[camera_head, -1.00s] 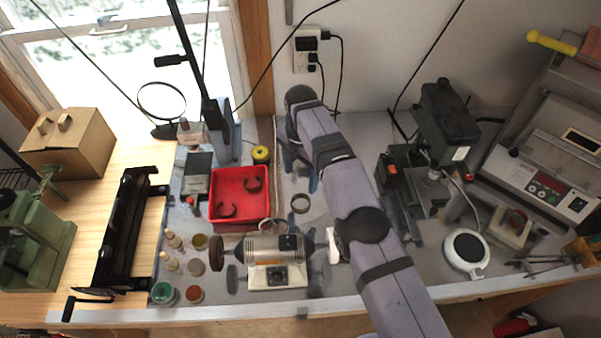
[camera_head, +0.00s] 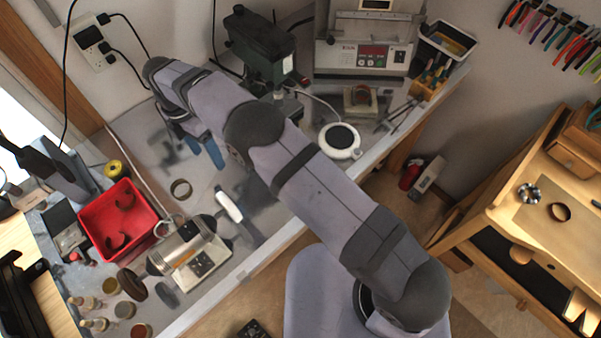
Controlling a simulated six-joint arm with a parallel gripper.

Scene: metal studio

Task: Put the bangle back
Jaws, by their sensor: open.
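A dark ring-shaped bangle (camera_head: 180,188) lies on the grey bench, right of the red tray (camera_head: 84,222). Two dark open cuffs, an upper one (camera_head: 125,200) and a lower one (camera_head: 117,241), lie in the tray. Another dark ring (camera_head: 559,212) lies on the wooden bench at the right. My gripper (camera_head: 204,150) shows only in part below the arm's far end, with blue fingers apart and nothing seen between them. It is above and to the right of the bangle on the grey bench, apart from it.
A polishing motor (camera_head: 190,250) stands below the bangle, with a paler ring (camera_head: 170,225) beside it. A yellow-topped pot (camera_head: 114,169) stands behind the tray. Bare bench lies around the bangle.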

